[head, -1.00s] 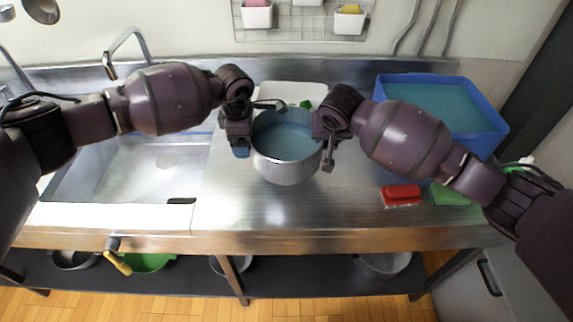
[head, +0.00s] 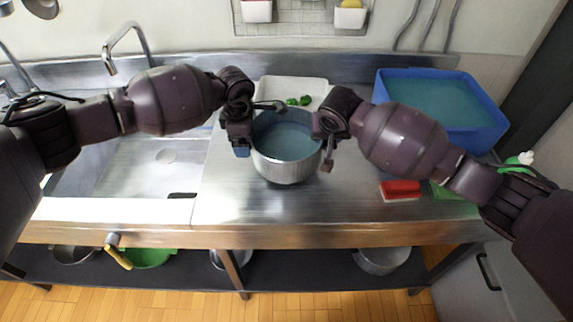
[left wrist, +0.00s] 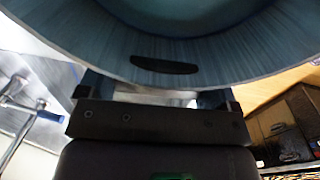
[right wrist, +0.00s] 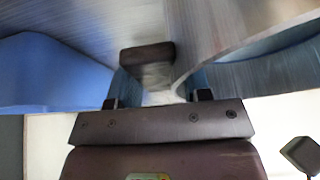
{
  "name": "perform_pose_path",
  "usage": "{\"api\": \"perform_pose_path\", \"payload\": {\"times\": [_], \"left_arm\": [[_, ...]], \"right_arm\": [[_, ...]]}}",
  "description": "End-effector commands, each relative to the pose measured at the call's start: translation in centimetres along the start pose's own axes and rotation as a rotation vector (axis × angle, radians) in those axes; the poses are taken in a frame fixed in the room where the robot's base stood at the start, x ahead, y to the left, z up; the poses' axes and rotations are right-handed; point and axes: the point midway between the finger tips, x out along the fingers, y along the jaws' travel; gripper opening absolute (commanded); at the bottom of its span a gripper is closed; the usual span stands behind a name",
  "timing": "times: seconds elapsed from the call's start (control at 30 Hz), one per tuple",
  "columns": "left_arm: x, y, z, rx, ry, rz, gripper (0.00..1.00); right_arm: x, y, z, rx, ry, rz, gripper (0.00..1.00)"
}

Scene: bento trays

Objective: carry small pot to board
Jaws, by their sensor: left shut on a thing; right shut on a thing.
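The small pot (head: 286,172) is a round grey metal pot with a bluish inside, in the middle of the head view. My left gripper (head: 240,142) is shut on its left side, and my right gripper (head: 328,150) is shut on its right side. The pot looks level; I cannot tell how far it is above the counter. The white board (head: 293,84) lies behind the pot, its front edge partly hidden by the pot. The pot wall (left wrist: 240,62) fills the top of the left wrist view. A dark handle (right wrist: 147,54) and the rim show in the right wrist view.
Green pieces (head: 299,101) lie on the board. A blue tub (head: 497,128) stands at the back right. A red sponge (head: 400,188) and a green one (head: 447,192) lie at right. The sink (head: 140,170) is at left. The counter (head: 290,212) in front of the pot is clear.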

Motion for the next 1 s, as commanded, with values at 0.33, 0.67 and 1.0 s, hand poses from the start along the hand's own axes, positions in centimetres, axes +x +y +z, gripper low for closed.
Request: {"api": "perform_pose_path", "payload": {"times": [0.33, 0.67, 1.0], "left_arm": [[1.2, -0.1, 0.0, 0.000, -0.001, 0.001, 0.56], [2.4, -0.2, 0.0, -0.001, -0.001, -0.001, 0.91], [2.4, -0.2, 0.0, 0.000, -0.001, 0.000, 1.00]], "right_arm": [[1.1, 0.0, 0.4, 0.001, 0.004, 0.001, 0.16], [2.1, 0.1, 1.1, 0.001, 0.001, 0.002, 0.51], [2.1, 0.0, 1.1, 0.000, 0.000, 0.001, 0.70]]}}
